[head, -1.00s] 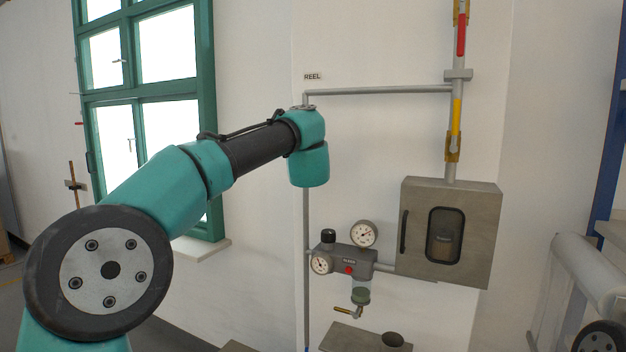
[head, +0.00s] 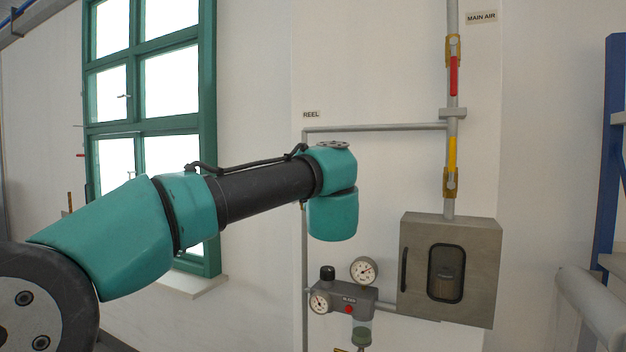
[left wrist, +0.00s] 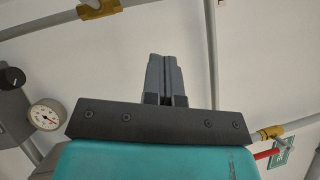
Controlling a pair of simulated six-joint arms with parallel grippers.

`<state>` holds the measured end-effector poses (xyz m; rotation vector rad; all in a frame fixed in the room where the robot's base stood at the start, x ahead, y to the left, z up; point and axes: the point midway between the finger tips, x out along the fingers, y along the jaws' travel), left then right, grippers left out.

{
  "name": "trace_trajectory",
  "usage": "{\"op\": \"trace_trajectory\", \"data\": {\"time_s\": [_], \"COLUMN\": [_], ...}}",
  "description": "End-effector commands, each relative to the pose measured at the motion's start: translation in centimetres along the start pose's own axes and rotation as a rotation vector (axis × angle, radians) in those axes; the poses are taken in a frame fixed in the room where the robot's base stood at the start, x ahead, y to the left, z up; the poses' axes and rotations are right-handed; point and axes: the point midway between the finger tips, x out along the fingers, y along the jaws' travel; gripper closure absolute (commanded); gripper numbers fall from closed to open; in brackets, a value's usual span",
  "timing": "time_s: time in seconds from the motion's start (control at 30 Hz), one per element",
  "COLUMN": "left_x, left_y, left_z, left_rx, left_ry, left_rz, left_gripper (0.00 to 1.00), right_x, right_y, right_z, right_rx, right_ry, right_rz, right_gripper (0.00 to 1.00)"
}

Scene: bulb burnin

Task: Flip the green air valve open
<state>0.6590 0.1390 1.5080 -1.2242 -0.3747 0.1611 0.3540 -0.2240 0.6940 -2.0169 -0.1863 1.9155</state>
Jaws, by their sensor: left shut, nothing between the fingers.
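No green valve lever can be made out in either view. My left arm covers part of the thin pipe (head: 305,265) below the REEL label (head: 311,114) in the head view, so a valve there could be hidden. A brass valve body (left wrist: 100,9) on a pipe shows at the top left of the left wrist view, its lever not visible. My left gripper (left wrist: 166,62) is shut and empty in the left wrist view, with bare wall behind its fingers. In the head view its fingers are hidden behind my wrist. My right gripper is in neither view.
A red lever (head: 453,76) and a yellow lever (head: 452,155) sit on the upright pipe. A grey box with a window (head: 481,230) is below them. A regulator with gauges (head: 342,298) is at lower centre. A green-framed window (head: 208,110) is at left.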

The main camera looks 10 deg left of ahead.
Motion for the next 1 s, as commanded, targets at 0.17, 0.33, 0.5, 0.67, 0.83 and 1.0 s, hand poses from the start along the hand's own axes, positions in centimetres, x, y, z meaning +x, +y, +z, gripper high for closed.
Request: {"op": "trace_trajectory", "data": {"time_s": [0.17, 0.33, 0.5, 0.67, 0.83, 1.0], "left_x": [-2.2, -2.7, -2.7, -2.6, -1.4, 0.5], "left_y": [-0.4, -0.5, -0.5, -0.1, 3.1, 10.4], "left_z": [0.0, 0.1, 0.1, -0.1, -1.3, -3.5], "left_rx": [0.001, 0.001, 0.001, 0.019, 0.207, 0.616], "left_ry": [0.002, 0.000, 0.000, 0.001, 0.017, 0.068], "left_rz": [-0.001, 0.000, 0.000, 0.002, 0.010, 0.021], "left_gripper": [1.00, 1.00, 1.00, 1.00, 1.00, 1.00], "right_x": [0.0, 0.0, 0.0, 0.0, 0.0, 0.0], "right_y": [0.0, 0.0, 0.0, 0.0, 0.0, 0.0], "right_z": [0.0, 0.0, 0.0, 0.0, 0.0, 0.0], "right_rx": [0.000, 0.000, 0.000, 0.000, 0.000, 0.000], "right_ry": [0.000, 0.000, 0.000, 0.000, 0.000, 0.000], "right_rz": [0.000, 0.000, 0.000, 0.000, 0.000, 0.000], "right_gripper": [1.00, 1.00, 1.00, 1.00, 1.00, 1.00]}}
